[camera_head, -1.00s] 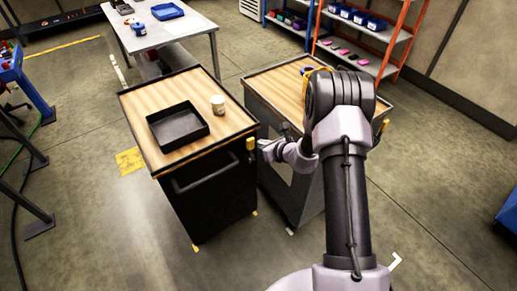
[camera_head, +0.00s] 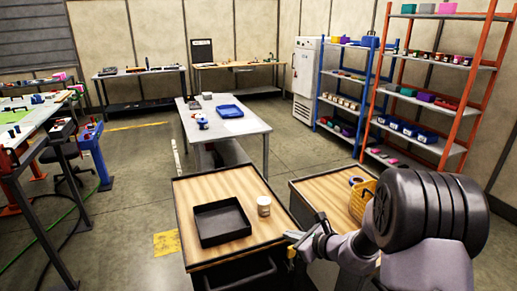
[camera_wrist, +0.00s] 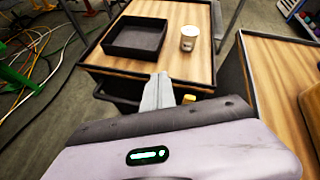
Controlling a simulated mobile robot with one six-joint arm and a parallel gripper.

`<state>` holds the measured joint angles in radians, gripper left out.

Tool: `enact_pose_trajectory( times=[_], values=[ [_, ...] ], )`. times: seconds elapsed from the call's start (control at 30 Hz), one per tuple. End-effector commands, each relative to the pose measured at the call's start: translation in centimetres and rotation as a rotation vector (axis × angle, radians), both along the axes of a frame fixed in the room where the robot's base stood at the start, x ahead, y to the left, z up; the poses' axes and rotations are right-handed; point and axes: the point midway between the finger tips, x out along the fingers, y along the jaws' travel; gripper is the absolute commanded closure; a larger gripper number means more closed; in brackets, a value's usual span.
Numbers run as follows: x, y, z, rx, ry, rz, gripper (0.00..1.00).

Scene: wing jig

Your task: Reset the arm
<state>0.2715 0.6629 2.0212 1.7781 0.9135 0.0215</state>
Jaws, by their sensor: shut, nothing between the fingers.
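My gripper (camera_head: 293,240) is shut and empty. In the head view it sits at the front right corner of the left wood-topped cart (camera_head: 188,190), and my arm reaches in from the lower right. In the wrist view my closed fingers (camera_wrist: 158,92) point forward toward the front edge of that cart. I cannot tell how far above or in front of the edge they are.
A black tray (camera_head: 221,222) and a white cup (camera_head: 264,205) stand on the left cart. A second wood-topped cart (camera_head: 318,190) with a yellow basket (camera_head: 358,205) stands to the right. A grey table (camera_head: 230,128) and shelves (camera_head: 435,62) stand behind.

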Motion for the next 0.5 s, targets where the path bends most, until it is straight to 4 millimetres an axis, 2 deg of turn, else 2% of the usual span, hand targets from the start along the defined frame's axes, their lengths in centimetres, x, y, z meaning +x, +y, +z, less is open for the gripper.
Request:
enact_pose_trajectory(
  times=[0.03, 0.07, 0.1, 0.17, 0.2, 0.23, 0.3, 0.4, 0.5],
  values=[
    [-1.9, 2.8, 3.7, -0.08, -0.066, 0.145, 1.0],
    [-3.7, 4.6, 5.8, -0.143, -0.104, 0.248, 1.0],
    [-6.6, 6.8, 8.2, -0.235, -0.153, 0.389, 1.0],
    [-11.8, 9.3, 11.0, -0.399, -0.228, 0.603, 1.0],
    [-15.5, 10.3, 12.2, -0.521, -0.275, 0.739, 1.0],
    [-18.3, 10.7, 12.7, -0.615, -0.307, 0.834, 1.0],
    [-24.2, 10.4, 13.1, -0.844, -0.367, 1.031, 1.0],
    [-30.3, 8.2, 12.6, -1.148, -0.415, 1.23, 1.0],
    [-33.5, 5.7, 12.1, -1.372, -0.426, 1.338, 1.0]
  ],
)
